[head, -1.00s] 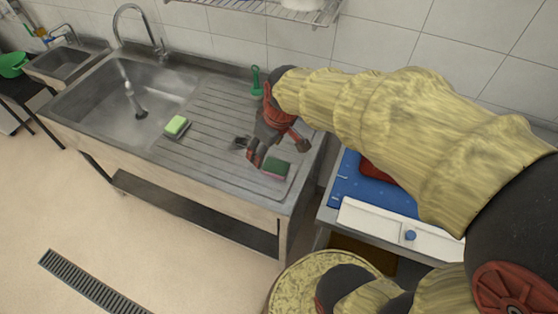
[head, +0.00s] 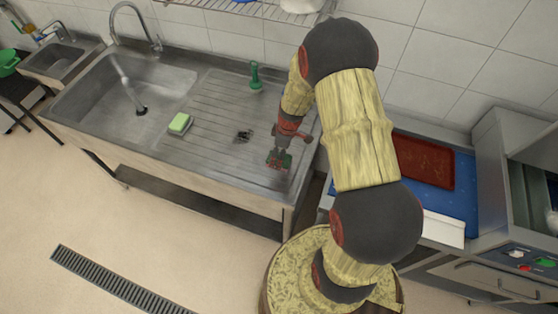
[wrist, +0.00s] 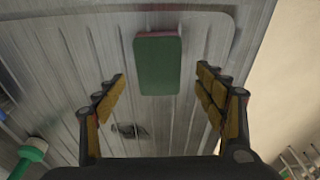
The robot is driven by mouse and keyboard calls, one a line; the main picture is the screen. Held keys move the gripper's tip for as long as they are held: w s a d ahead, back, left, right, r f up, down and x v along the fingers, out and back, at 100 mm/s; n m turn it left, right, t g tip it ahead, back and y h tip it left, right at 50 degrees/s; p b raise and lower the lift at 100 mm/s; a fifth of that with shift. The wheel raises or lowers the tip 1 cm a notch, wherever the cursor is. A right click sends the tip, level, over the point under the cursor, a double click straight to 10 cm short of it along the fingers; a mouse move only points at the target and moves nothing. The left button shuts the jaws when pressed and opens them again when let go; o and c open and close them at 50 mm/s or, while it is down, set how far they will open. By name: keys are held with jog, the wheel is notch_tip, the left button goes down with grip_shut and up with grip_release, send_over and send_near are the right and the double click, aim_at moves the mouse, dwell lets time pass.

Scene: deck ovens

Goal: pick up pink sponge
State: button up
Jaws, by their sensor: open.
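The pink sponge (wrist: 158,63) lies on the ribbed steel drainboard, its green scouring face up and a thin pink edge showing. In the wrist view it is upper centre, ahead of and between the two fingers. My gripper (wrist: 162,77) is open and empty, one finger on each side of the sponge's line. In the head view my gripper (head: 279,160) points down over the drainboard's front right part and mostly hides the sponge there. I cannot tell the exact height gap between fingertips and sponge.
A yellow-green sponge (head: 180,123) lies near the sink basin (head: 110,95). A small dark object (head: 243,135) sits on the drainboard, left of my gripper. A green-handled tool (head: 255,76) stands at the back. A red tray (head: 423,161) lies on the blue surface (head: 460,190) at right.

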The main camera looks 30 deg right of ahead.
aim_at(288, 159)
jog(key=shift+w+f, duration=0.1)
jog(key=shift+f, duration=1.9)
jog(key=shift+c, duration=0.6)
jog(key=c, duration=0.7)
